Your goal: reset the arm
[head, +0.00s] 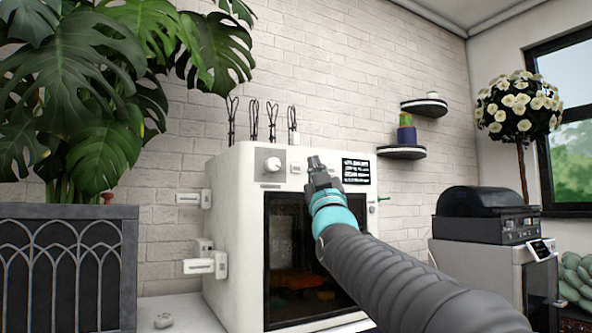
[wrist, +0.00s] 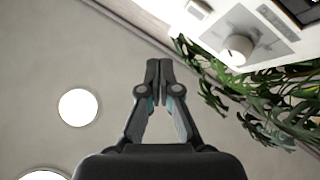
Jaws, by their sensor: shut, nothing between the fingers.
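My gripper (head: 320,172) is raised in front of the upper front of a white boxy machine (head: 222,200) in the head view. My grey arm with a teal band reaches up to it from the lower right. In the wrist view my gripper (wrist: 159,66) has its fingertips together, with nothing between them. My arm hides part of the machine's dark glass door (head: 283,240).
A leafy plant (head: 75,90) overhangs at left. Two wall shelves (head: 401,152) and a black-lidded device (head: 485,215) are at right.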

